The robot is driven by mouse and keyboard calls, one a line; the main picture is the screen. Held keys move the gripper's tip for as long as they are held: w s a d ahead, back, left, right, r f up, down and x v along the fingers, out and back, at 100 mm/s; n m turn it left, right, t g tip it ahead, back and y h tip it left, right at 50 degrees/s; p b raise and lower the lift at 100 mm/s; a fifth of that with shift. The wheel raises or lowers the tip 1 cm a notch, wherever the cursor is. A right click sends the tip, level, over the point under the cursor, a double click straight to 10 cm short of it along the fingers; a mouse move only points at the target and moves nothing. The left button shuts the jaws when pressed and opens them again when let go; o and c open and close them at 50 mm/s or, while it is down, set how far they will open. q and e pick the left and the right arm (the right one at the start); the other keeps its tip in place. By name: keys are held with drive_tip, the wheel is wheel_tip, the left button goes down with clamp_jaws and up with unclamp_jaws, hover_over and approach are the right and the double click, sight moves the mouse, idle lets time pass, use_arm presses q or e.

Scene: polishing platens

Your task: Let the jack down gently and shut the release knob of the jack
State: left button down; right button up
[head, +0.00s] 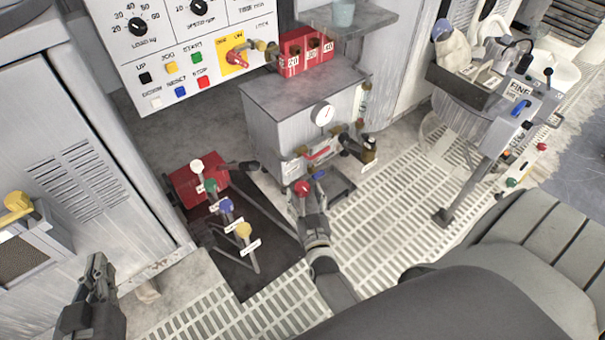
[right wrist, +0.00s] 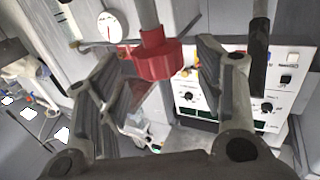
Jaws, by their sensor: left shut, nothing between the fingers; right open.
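A red lobed knob (right wrist: 158,60) on a grey rod stands between the fingers of my right gripper (head: 309,200). The fingers are open, with a gap on each side of the knob. In the head view a red knob (head: 302,187) shows at the tip of this gripper, in front of the grey metal cabinet (head: 285,105). I cannot tell for sure which part is the jack; a red unit (head: 192,188) with several colour-tipped levers sits on a dark mat to the left. My left gripper (head: 97,278) is shut and empty at the lower left, far from the knob.
A dial gauge (head: 322,114) and red and blue valve handles are on the cabinet front. A control panel (head: 185,50) stands behind. A white floor grating (head: 385,215) lies around my right arm. A grey cart (head: 495,120) stands at the right.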

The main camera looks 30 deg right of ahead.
sight(304, 194)
drive_tip(key=v, duration=0.4)
drive_tip(key=shift+s, duration=0.1)
drive_tip(key=shift+r, duration=0.1)
idle(0.3)
